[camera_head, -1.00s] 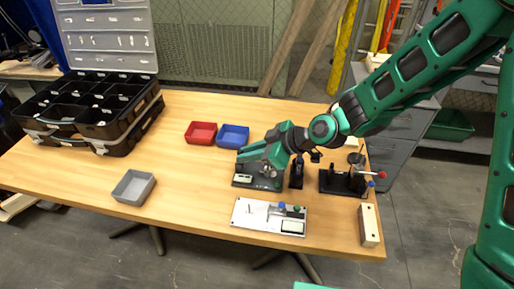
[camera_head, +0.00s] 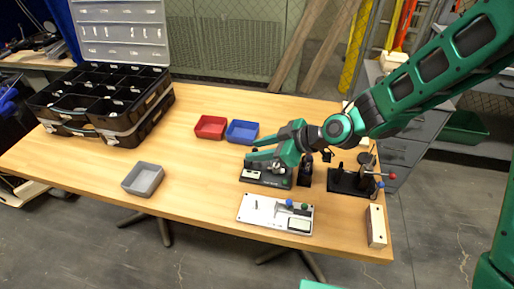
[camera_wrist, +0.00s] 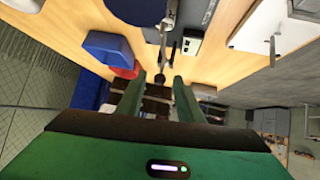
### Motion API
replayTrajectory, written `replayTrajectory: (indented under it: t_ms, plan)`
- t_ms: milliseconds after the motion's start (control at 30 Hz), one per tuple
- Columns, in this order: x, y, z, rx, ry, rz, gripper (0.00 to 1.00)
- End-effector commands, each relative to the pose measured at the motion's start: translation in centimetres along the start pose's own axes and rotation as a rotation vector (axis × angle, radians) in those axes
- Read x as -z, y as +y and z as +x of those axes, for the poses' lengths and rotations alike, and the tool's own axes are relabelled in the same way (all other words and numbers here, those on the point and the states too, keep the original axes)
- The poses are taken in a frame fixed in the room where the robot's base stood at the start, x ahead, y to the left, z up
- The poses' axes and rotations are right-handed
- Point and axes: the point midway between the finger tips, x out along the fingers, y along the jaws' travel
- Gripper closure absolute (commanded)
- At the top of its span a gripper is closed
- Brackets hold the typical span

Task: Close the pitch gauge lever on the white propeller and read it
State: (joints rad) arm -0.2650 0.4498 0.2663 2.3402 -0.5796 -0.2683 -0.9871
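My gripper (camera_head: 259,149) is over the black gauge base (camera_head: 262,179), its green fingers pointing left. In the wrist view, the fingers (camera_wrist: 158,95) are spread apart with nothing clearly held. A thin metal rod with a dark knob (camera_wrist: 159,78) shows just ahead of the fingertips; it looks like the gauge lever. I cannot tell whether it touches a finger. The gauge's small display (camera_head: 252,174) is at the base's left front and also shows in the wrist view (camera_wrist: 191,43), its reading too small to make out. My gripper hides much of the gauge, and I cannot clearly make out the white propeller.
A red bin (camera_head: 210,127) and a blue bin (camera_head: 242,132) stand behind the gauge. A grey bin (camera_head: 143,179) stands left, with clear tabletop between.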

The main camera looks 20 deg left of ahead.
Motion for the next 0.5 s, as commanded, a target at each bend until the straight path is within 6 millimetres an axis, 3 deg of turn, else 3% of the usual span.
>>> replayTrajectory:
  t_ms: [500]
  plan:
    - [-0.1,0.3,-8.3,-0.006,0.000,0.002,0.66]
